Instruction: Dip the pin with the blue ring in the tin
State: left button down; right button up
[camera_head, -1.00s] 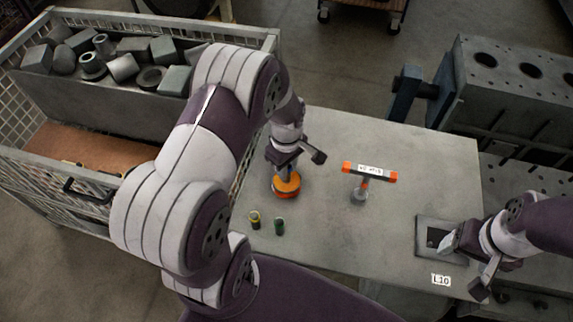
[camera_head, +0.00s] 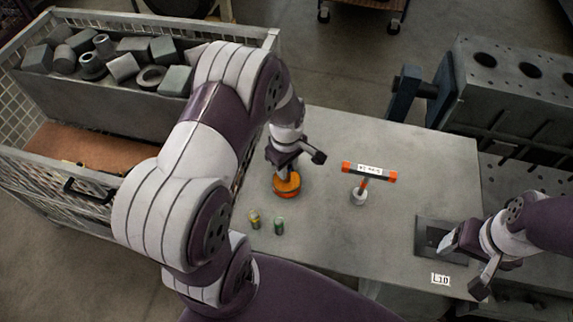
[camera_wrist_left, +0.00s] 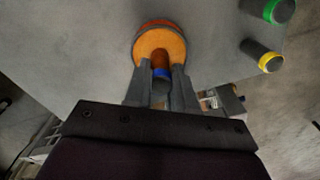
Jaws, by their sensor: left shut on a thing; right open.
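My left gripper (camera_head: 287,173) is directly above the orange tin (camera_head: 287,190), its fingers pointing down. In the left wrist view, the left gripper (camera_wrist_left: 161,88) is shut on the pin with the blue ring (camera_wrist_left: 161,73), whose blue band shows between the fingers. The pin's brownish far end overlaps the orange round of the tin (camera_wrist_left: 153,42). I cannot tell how deep the pin's end is in it. My right gripper (camera_head: 462,262) is open and empty at the table's right side, near a dark square recess plate (camera_head: 425,252).
An orange-ended T-shaped stand (camera_head: 369,172) with a label is to the right. A wire crate (camera_head: 30,110) with metal parts is left. The table's middle (camera_head: 340,235) is clear.

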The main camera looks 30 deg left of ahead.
pick_arm(q)
notch_tip(320, 180, up, 7)
jog(key=p, duration=0.6)
jog(key=shift+r, duration=0.1)
